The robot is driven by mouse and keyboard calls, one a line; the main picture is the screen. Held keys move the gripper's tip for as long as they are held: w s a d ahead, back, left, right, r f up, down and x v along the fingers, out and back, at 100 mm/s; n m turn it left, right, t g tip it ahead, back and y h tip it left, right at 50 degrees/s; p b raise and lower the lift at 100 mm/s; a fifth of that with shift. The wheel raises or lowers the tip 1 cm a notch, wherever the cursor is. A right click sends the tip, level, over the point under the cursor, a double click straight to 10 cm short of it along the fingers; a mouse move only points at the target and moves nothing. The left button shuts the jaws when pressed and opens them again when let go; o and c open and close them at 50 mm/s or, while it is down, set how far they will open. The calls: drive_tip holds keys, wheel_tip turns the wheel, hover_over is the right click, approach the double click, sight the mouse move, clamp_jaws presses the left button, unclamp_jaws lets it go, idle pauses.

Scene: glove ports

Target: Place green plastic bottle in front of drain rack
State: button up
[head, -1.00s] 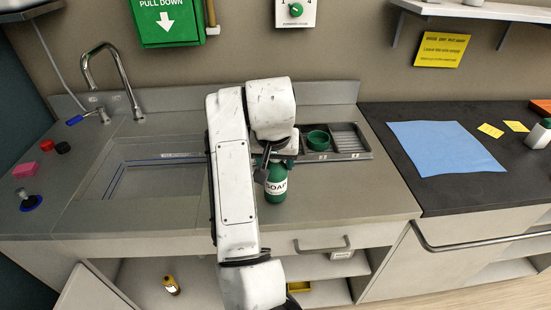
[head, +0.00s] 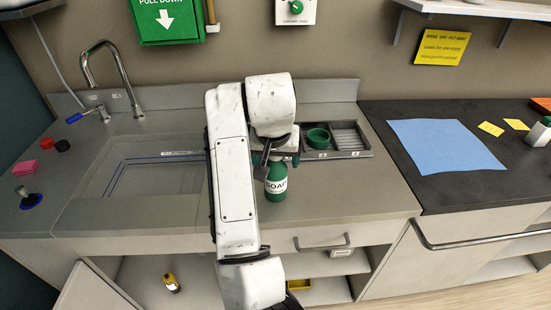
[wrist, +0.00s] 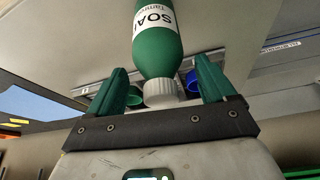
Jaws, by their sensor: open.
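The green plastic bottle (head: 276,186), with a white SOAP label, stands upright on the counter, in front of the drain rack (head: 354,154). In the wrist view the bottle (wrist: 158,45) shows with its white cap (wrist: 160,95) towards me. My gripper (wrist: 165,85) is open, its green fingers on either side of the cap and apart from it. In the head view my gripper (head: 284,158) is at the bottle's top, which it and my arm partly hide. The rack's left part is also hidden by my arm.
A green cup (head: 318,138) sits in the rack; a blue cup (wrist: 192,80) shows in the wrist view. The sink (head: 150,180) and faucet (head: 108,62) are left. A blue mat (head: 445,148) lies on the dark counter at right. The counter right of the bottle is clear.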

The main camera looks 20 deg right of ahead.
drive_tip(key=v, duration=1.1)
drive_tip(key=shift+r+p, duration=0.25)
drive_tip(key=shift+p, duration=0.1)
